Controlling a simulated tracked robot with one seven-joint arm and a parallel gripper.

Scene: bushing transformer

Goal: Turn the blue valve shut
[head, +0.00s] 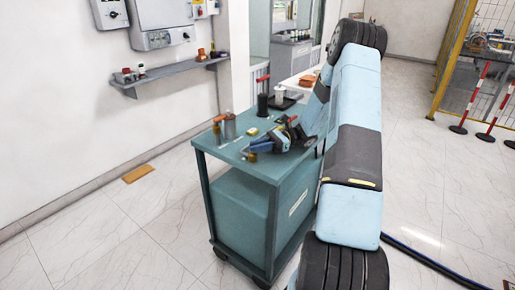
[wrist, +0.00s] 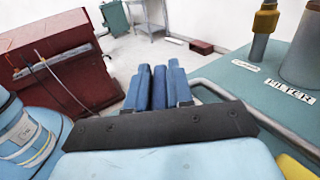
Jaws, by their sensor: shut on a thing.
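My gripper (head: 267,138) reaches over the teal cart (head: 235,152) in the head view. In the wrist view my gripper (wrist: 159,88) is shut, with a narrow blue bar (wrist: 160,88) between its two blue fingers. This bar looks like the handle of the blue valve. The fingers lie close along both sides of it. A brass fitting (head: 263,147) shows just under the fingers in the head view. The rest of the valve is hidden by my gripper, so I cannot tell how far it is turned.
A grey cylinder (head: 229,127) and a black cylinder (head: 263,107) stand on the cart. In the wrist view a label reading FILTER (wrist: 291,92) is at the right. A dark red cabinet (wrist: 55,65) stands at the left. A wall shelf (head: 168,72) and open floor lie left of the cart.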

